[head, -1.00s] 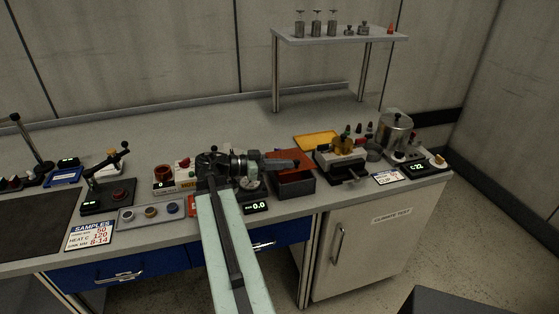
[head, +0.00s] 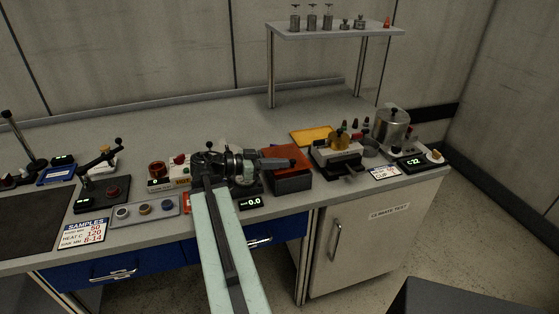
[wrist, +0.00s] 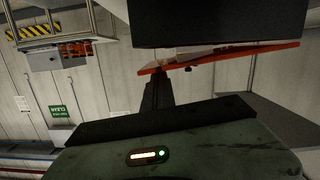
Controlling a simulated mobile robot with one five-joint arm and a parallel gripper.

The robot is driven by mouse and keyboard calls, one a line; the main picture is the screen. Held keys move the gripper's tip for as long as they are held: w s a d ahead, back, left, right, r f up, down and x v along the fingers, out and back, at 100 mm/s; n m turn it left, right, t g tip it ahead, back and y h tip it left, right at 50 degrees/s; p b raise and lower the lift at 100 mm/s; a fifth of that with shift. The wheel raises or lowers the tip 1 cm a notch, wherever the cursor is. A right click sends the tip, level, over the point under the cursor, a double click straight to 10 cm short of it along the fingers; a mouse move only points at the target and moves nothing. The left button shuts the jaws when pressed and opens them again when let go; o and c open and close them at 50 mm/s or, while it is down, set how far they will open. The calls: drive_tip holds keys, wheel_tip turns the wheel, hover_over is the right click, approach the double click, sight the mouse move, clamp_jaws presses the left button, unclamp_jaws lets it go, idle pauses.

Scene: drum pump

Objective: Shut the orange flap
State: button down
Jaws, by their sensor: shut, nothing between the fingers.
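The orange flap (head: 286,153) lies low over the top of a dark box (head: 292,183) on the bench, right of centre in the head view. In the wrist view the flap (wrist: 235,52) is a thin, slanted orange panel, with a narrow wedge of space beside a dark block. Whether the flap sits fully flush on the box I cannot tell. My gripper (head: 289,163) is shut and empty, its tip at the flap in the head view. In the wrist view its dark fingers (wrist: 160,75) reach the flap's edge; exact contact is unclear.
A small scale display (head: 251,202) stands left of the box. A metal pot (head: 391,127) stands further right.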

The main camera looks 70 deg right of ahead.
drive_tip(key=r+p, duration=0.1)
drive_tip(key=r, duration=0.1)
drive_tip(key=r+p, duration=0.2)
drive_tip(key=shift+w+d, duration=0.1)
drive_tip(key=shift+d, duration=0.1)
drive_tip(key=shift+w+a+r+p, duration=0.15)
drive_tip(key=shift+w+r+p, duration=0.1)
drive_tip(key=shift+w, duration=0.1)
drive_tip(key=shift+w+a+r+p, duration=0.1)
drive_tip(key=shift+w+a+p, duration=0.1)
drive_tip(key=shift+w, duration=0.15)
drive_tip(key=f+p+v, duration=0.1)
drive_tip(key=v, duration=0.7)
drive_tip(key=shift+w+a+r, duration=0.25)
drive_tip(key=shift+a, duration=0.05)
